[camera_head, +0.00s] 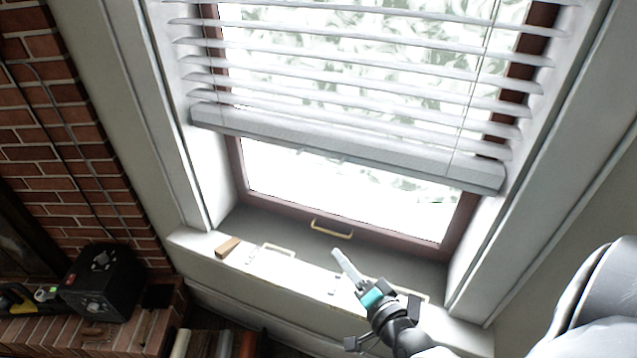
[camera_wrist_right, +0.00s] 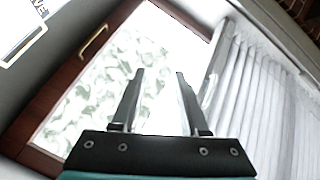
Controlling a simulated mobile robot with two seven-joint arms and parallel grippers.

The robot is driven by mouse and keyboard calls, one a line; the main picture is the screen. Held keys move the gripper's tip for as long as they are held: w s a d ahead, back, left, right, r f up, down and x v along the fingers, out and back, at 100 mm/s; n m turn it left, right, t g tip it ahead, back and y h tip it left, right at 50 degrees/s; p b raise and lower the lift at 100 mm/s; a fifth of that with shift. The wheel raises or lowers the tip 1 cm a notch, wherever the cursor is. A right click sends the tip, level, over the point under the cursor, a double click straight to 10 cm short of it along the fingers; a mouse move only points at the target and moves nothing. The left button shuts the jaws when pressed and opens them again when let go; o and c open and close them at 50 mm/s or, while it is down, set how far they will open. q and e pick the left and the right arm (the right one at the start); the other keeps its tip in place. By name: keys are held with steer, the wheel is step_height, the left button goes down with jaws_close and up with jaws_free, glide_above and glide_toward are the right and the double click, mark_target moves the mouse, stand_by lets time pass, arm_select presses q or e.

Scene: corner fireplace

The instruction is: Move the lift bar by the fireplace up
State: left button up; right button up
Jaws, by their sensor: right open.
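A brass bar-shaped handle (camera_head: 331,229) is fixed low on the brown window frame (camera_head: 345,213). It also shows at upper left in the right wrist view (camera_wrist_right: 94,42). My right gripper (camera_head: 341,255) is over the sill, just below and right of the handle, and touches neither handle nor rail. In the right wrist view its two fingers (camera_wrist_right: 159,72) are apart with nothing between them. My left gripper is not in view.
The white sill (camera_head: 290,276) holds a small wooden block (camera_head: 228,246) and pale rectangular frames. The brick fireplace (camera_head: 75,150) is at left, with a black box (camera_head: 101,284) on its ledge. Books (camera_head: 220,343) stand below the sill. White window casing bounds both sides.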

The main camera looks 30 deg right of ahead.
mark_target(318, 163)
step_height(318, 163, up, 13)
steer(key=w+d+m+t+h, duration=0.1)
steer(key=w+m+t, duration=0.15)
steer(key=m, duration=0.25)
steer(key=w, duration=0.4)
steer(key=w+d+r, duration=0.1)
steer(key=w, duration=0.4)
steer(key=w+d+p, duration=0.1)
steer(key=w, duration=0.4)
steer(key=shift+w+d+r, duration=0.15)
steer(key=shift+d+r, duration=0.05)
steer(key=shift+d, duration=0.05)
jaws_close()
stand_by(0.5)
